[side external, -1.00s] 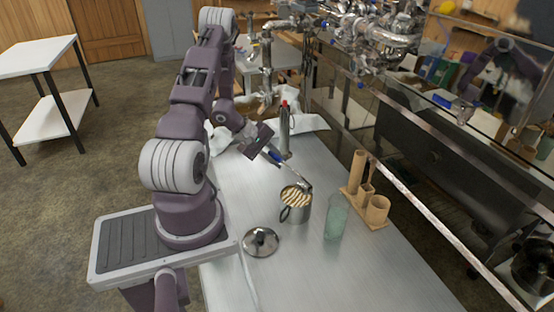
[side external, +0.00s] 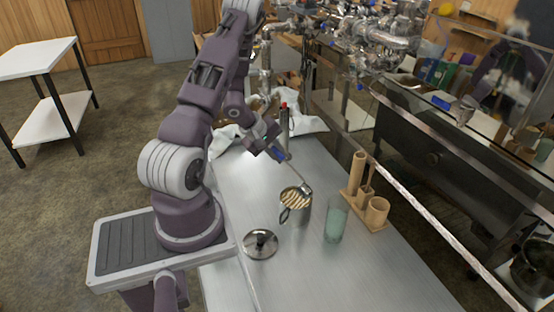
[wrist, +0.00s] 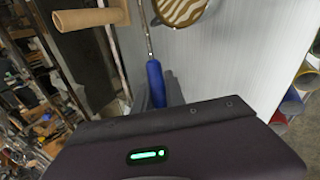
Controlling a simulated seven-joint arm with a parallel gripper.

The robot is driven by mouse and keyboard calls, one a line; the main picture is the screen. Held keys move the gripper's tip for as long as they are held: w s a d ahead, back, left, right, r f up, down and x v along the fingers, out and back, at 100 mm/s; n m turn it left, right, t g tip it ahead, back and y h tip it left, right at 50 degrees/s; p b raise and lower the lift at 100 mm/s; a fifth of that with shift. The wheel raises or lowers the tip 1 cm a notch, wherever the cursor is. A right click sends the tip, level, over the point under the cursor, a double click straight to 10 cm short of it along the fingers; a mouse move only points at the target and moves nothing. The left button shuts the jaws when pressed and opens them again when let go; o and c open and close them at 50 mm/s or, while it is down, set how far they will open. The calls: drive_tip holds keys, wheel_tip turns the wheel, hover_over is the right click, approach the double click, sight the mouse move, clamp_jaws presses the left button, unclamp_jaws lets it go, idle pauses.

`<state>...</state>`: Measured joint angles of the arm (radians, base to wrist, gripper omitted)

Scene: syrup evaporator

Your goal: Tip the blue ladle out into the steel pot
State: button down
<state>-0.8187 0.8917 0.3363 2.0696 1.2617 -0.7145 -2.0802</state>
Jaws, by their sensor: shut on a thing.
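The ladle has a blue handle (side external: 279,156) and a thin steel shaft reaching down to a small bowl (side external: 305,189). My gripper (side external: 275,152) is shut on the blue handle, which also shows in the wrist view (wrist: 156,84). The steel pot (side external: 296,211) stands upright and open on the bench, with tan and brown stripes showing inside its mouth. The ladle's bowl is at the pot's far right rim; I cannot tell whether it touches. The pot's striped mouth shows at the top of the wrist view (wrist: 180,9), where the bowl is out of frame. The bowl's contents are hidden.
A steel lid (side external: 261,243) lies left of the pot. A greenish glass (side external: 336,221) and a wooden stand with upright tubes (side external: 377,212) are to its right. A red-topped cylinder (side external: 284,125) stands behind, near white cloth (side external: 309,123). The front bench is clear.

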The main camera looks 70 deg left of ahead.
drive_tip(key=w+d+r+m+g+y, duration=0.3)
drive_tip(key=w+d+r+m+y, duration=0.1)
drive_tip(key=d+r+y, duration=0.7)
drive_tip(key=shift+w+d+r+g+y, duration=0.3)
drive_tip(key=shift+w+d+r+y, duration=0.1)
drive_tip(key=shift+w+r, duration=0.1)
idle(0.4)
